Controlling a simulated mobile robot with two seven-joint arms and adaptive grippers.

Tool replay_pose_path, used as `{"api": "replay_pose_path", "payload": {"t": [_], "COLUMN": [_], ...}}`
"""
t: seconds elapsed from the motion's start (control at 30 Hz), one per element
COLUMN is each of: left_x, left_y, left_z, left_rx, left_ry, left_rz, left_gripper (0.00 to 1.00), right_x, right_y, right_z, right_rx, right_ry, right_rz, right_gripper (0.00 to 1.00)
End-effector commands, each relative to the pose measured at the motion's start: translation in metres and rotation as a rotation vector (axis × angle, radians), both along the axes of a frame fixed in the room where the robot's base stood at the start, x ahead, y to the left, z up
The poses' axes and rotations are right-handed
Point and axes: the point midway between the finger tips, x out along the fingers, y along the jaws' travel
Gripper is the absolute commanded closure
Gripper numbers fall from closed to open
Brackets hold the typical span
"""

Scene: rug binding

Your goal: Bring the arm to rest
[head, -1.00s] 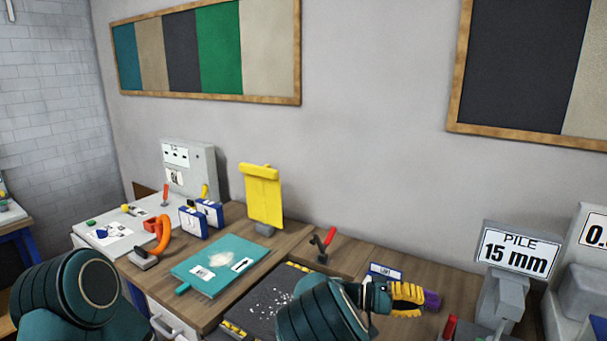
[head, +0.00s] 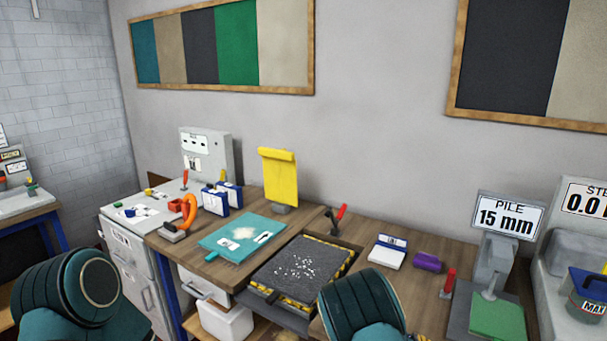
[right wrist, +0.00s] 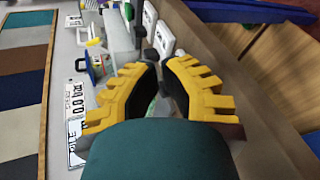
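In the right wrist view my right gripper (right wrist: 160,80) shows two yellow ribbed fingers with dark inner pads. The pads stand apart with a narrow gap, and I see nothing held between them. In the head view only a dark teal link of my right arm (head: 362,305) shows at the bottom edge, in front of the bench, and its gripper is out of that picture. A dark teal link of my left arm (head: 72,295) shows at the lower left. My left gripper is not in either view.
The wooden bench (head: 345,230) carries a teal board (head: 228,243), a dark rug piece (head: 285,270) on a striped-edge tray, a white block (head: 386,254) and a purple roll (head: 428,262). A "15 mm" pile gauge (head: 506,219) stands at the right.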

Motion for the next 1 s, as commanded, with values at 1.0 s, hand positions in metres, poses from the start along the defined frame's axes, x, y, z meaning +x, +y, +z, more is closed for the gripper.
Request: {"api": "replay_pose_path", "payload": {"t": [1.0], "left_x": [-0.017], "left_y": [-0.003], "left_z": [-0.083], "left_rx": [-0.006], "left_ry": [0.037], "left_rz": [-0.03], "left_gripper": [0.53], "right_x": [-0.188], "right_y": [0.197], "right_z": [-0.195], "right_rx": [1.453], "right_ry": [-0.518], "right_rz": [-0.066], "right_gripper": [1.0]}}
